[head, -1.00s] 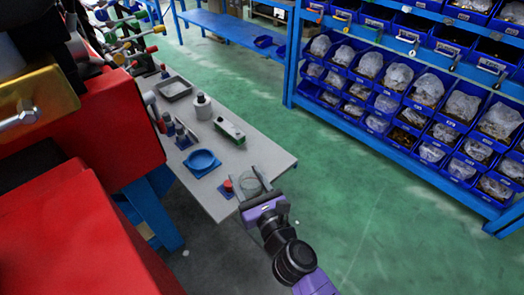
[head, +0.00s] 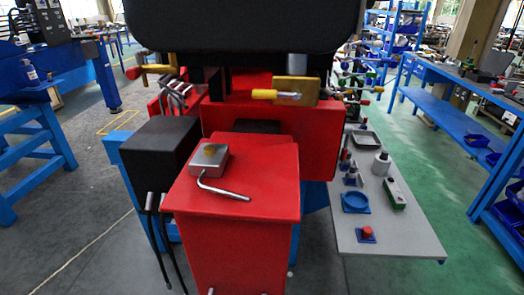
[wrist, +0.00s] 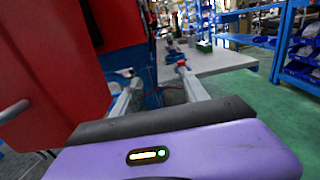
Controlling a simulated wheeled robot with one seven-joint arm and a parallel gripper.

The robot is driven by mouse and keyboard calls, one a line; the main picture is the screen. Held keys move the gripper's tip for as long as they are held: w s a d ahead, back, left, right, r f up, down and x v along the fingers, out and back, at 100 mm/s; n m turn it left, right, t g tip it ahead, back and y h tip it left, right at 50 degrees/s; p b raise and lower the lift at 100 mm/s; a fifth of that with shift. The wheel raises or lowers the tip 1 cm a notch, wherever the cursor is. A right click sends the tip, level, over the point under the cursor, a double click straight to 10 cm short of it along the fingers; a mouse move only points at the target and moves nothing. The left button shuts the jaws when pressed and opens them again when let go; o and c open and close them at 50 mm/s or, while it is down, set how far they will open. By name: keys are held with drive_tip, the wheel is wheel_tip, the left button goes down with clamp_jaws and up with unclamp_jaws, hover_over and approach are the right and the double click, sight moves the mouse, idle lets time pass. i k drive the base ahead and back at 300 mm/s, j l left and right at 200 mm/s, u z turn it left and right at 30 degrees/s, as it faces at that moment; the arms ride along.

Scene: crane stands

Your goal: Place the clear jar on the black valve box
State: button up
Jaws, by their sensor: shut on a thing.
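The black valve box (head: 158,150) is at the left of the red machine in the head view, with a flat, bare top and dark hoses hanging at its front. In the wrist view my gripper (wrist: 158,78) has its two grey fingers extended forward, beside the red machine body. It is shut on the clear jar (wrist: 158,92), which is see-through and hard to make out between the fingers. The gripper and jar are outside the head view.
The red machine housing (head: 235,185) carries a grey block with a bent lever (head: 212,160), right of the valve box. A grey table (head: 395,235) at right holds a blue ring, green block, white bottle, tray and red-topped piece. The floor at left front is open.

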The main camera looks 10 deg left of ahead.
sight(158, 130)
drive_tip(key=k+u, duration=0.2)
drive_tip(key=u, duration=0.95)
drive_tip(key=i+u, duration=0.35)
drive_tip(key=i+l+u, duration=0.4)
drive_tip(key=i+u, duration=0.25)
drive_tip(key=i+l, duration=0.65)
drive_tip(key=l, duration=0.1)
